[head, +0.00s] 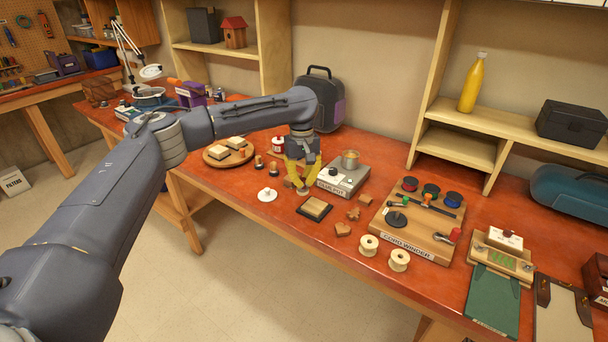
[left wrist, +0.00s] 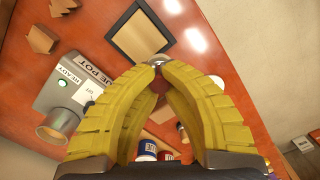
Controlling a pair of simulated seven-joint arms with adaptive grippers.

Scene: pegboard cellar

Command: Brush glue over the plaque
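The plaque (head: 316,207) is a tan wooden square on a dark base, flat on the orange bench; it also shows in the left wrist view (left wrist: 147,36). My left gripper (head: 302,187) is above the bench, just left of and behind the plaque. Its yellow fingers close at the tips around a small brush (left wrist: 155,60), of which only a silvery end shows clearly; the rest is mostly hidden. The grey glue pot (head: 336,184), with a brass can on top, stands right behind the plaque. My right gripper is out of view.
A cord winder board (head: 415,230) with spools is to the right. Brown wooden pieces (head: 343,229) and two cream spools (head: 399,260) lie near the plaque. A white knobbed disc (head: 267,195) and a round wooden board (head: 212,161) are to the left.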

